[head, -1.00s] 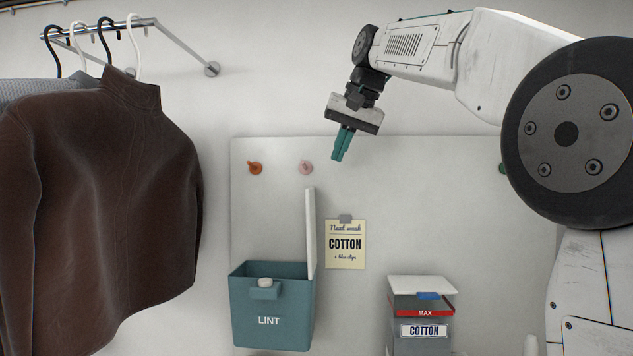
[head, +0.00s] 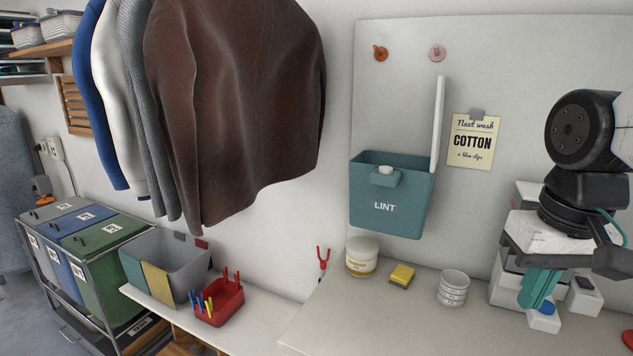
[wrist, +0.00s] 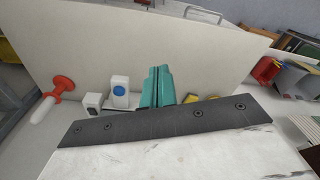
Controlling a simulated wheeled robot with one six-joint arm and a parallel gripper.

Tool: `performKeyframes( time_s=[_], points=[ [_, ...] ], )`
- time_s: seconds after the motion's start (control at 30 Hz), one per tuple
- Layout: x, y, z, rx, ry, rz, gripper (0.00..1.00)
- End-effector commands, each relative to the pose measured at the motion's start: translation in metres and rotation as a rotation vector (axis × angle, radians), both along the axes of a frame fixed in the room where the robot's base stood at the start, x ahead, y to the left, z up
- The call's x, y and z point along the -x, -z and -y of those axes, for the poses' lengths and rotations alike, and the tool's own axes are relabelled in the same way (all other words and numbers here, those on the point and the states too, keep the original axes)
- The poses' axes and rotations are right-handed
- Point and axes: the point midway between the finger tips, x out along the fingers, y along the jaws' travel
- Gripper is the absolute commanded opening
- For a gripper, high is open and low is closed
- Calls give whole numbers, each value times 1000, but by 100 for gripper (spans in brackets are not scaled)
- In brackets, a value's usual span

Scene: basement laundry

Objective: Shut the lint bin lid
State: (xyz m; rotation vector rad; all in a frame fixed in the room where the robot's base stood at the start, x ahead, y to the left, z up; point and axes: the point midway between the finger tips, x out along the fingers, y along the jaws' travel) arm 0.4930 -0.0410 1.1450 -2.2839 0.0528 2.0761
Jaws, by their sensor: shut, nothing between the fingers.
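The teal lint bin (head: 388,210), marked LINT, is fixed to the white wall panel in the head view. Its white lid (head: 438,122) stands upright, hinged at the bin's right side, so the bin is open at the top. A small catch with a pale button (head: 385,172) is on the bin's front. My gripper (head: 538,292) is to the right of the bin and lower, pointing down, apart from bin and lid. Its teal fingers are shut and empty; they also show together in the wrist view (wrist: 157,88). The bin is not clearly seen in the wrist view.
Below the bin, a counter (head: 400,318) holds a tub (head: 362,257), a yellow sponge (head: 402,276) and a stack of white rings (head: 453,288). Hanging clothes (head: 240,100) are to the left. A note (head: 473,140) is right of the lid. White devices stand near my gripper.

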Motion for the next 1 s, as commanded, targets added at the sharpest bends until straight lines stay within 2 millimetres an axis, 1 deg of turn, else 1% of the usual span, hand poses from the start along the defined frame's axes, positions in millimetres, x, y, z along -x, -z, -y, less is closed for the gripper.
performKeyframes(
  time_s=[0.03, 0.1, 0.2, 0.27, 0.37, 0.4, 0.5, 0.57, 0.67, 0.77, 0.8, 0.87, 0.9, 0.97, 1.0],
  points=[
    [24, 18, -2, 8, -17, -10, 0],
    [48, 37, -4, 17, -33, -20, 0],
    [68, 51, -6, 22, -47, -17, 0],
    [73, 51, -8, 22, -52, -4, 0],
    [74, 46, -10, 22, -58, 18, 25],
    [74, 46, -10, 22, -59, 21, 31],
    [72, 45, -9, 31, -72, 21, 31],
    [67, 42, -5, 63, -108, 26, 31],
    [49, 31, 13, 187, -247, 37, 31],
    [15, 8, 37, 398, -487, 45, 31],
    [-3, -5, 45, 500, -602, 43, 31],
    [-32, -27, 55, 657, -778, 31, 31],
    [-52, -43, 59, 766, -896, 17, 31],
    [-84, -69, 60, 935, -1074, -14, 31],
    [-106, -87, 58, 1051, -1191, -44, 31]
  ],
)
